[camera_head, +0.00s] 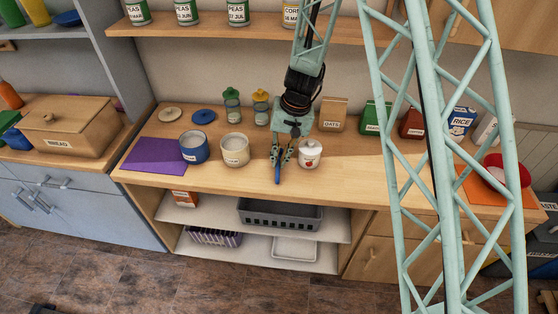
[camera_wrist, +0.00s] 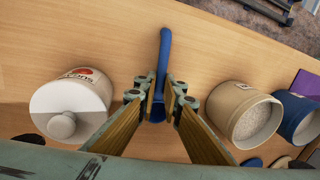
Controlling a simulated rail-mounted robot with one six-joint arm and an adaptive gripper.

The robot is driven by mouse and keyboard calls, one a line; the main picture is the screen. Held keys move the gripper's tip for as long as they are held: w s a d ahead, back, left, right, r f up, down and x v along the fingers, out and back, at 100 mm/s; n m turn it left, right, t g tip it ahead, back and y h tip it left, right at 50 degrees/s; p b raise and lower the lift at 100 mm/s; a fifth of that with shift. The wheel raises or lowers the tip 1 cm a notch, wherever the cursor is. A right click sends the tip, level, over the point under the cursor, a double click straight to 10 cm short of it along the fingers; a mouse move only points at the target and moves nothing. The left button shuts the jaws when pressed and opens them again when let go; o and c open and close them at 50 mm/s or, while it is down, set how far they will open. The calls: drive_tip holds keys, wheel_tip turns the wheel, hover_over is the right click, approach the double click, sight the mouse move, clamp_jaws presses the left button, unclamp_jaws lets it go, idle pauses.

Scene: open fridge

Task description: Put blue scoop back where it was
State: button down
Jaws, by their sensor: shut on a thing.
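My gripper (camera_head: 279,158) is shut on the blue scoop (camera_head: 278,173) above the wooden counter. In the wrist view the scoop (camera_wrist: 164,55) stands out between the two fingers (camera_wrist: 163,100); part of it is hidden by them. The cream canister (camera_head: 235,151) is open, left of my gripper; in the wrist view it shows (camera_wrist: 242,112) with pale, grainy contents. The open blue canister (camera_head: 193,148) is farther left; only part of it shows in the wrist view (camera_wrist: 300,118). A lidded white jar (camera_head: 310,155) stands just right of my gripper. No view tells where the scoop was before.
A blue lid (camera_head: 204,116) and a tan lid (camera_head: 171,114) lie behind the open canisters. A purple mat (camera_head: 154,155) lies at the left. The counter's front strip is clear. Shelves with a grey crate (camera_head: 280,214) are below.

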drive_tip(key=shift+f, duration=0.1)
idle(0.3)
drive_tip(key=c, duration=2.7)
unclamp_jaws()
drive_tip(key=shift+c, duration=0.2)
drive_tip(key=shift+r, duration=0.35)
wheel_tip(320, 180, up, 13)
drive_tip(key=d+p, duration=0.2)
drive_tip(key=shift+d, duration=0.3)
